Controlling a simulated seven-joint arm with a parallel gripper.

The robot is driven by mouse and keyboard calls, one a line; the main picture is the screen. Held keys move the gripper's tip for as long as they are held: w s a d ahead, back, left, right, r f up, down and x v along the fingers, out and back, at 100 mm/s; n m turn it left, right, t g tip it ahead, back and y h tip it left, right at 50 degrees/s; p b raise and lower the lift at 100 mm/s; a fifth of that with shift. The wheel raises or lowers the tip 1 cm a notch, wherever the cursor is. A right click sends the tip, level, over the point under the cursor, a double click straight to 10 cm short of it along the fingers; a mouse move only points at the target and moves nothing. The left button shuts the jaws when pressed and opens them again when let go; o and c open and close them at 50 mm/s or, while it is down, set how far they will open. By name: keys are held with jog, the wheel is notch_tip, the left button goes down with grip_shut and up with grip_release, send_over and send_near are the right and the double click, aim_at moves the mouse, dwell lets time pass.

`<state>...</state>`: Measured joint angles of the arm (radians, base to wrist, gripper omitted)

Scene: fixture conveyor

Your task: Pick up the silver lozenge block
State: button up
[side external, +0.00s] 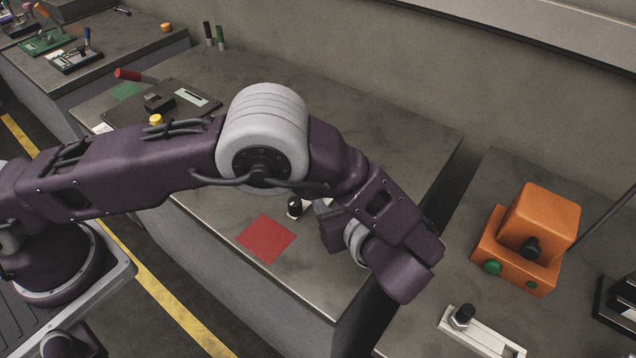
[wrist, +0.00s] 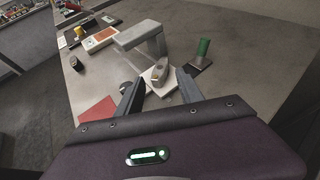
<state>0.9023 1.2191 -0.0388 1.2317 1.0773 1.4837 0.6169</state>
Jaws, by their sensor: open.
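In the wrist view, a small grey, rounded block (wrist: 159,74), which looks like the silver lozenge block, stands on a white plate (wrist: 151,88). My gripper (wrist: 155,80) is open, with one dark finger to the left and one to the right of the block in the picture. The fingers look apart from it; how far above it they are I cannot tell. In the side view my gripper (side external: 325,225) is low over the bench, mostly behind my wrist. The block is hidden there.
A grey bracket-like fixture (wrist: 140,34) stands just behind the block. A green-topped post (wrist: 204,47) stands to the right. A red square (side external: 266,239) lies on the bench (side external: 215,215). A black-capped object (side external: 295,207) stands close to my gripper.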

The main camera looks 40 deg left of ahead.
jog(key=shift+w+f, duration=0.1)
jog(key=shift+f, duration=0.35)
jog(key=x, duration=0.6)
jog(key=shift+w+a, duration=0.1)
jog(key=shift+a, duration=0.3)
grip_shut()
